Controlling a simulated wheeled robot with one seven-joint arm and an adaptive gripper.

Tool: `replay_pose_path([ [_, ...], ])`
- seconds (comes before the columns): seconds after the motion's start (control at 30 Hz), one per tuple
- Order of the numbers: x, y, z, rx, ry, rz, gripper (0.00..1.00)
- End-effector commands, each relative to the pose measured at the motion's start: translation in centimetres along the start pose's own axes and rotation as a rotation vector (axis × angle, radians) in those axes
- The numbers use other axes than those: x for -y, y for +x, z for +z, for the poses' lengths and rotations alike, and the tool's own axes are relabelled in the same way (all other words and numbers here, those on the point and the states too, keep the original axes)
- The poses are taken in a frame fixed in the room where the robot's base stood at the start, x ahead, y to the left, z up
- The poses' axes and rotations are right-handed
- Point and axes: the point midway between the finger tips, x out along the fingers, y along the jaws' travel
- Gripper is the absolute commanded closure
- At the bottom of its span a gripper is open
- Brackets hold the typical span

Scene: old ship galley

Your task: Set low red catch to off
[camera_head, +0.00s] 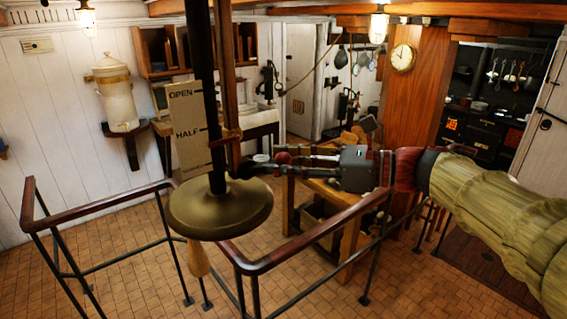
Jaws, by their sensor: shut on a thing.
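A tall dark rod (201,80) runs down to a wide brass disc (220,212). Beside it a pale plate (187,125) reads OPEN above and HALF below. A small red catch (227,136) shows at the rod and the slim wooden post, just below the HALF mark's height. My gripper (250,167) reaches in from the right. Its fingers are closed at the rod, just above the disc and close below the visible red piece. What lies between the fingertips is small and mostly hidden; it looks like part of the low catch. The catch's exact setting cannot be made out.
A railing (100,205) with dark posts surrounds the disc in front. A wooden handle (196,258) hangs below the disc. A wooden table (350,225) stands under my forearm. A wide wooden pillar (415,95) with a clock (403,57) stands behind. The tiled floor at left is clear.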

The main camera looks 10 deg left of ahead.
Motion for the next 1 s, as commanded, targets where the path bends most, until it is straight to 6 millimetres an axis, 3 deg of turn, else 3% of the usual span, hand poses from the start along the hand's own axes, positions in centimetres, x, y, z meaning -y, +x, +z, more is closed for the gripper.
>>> replay_pose_path([
  [0.5,-1.2,0.4,3.0,-0.263,-0.408,-0.054,1.0],
  [1.0,-2.8,1.3,4.5,-0.483,-0.747,-0.098,1.0],
])
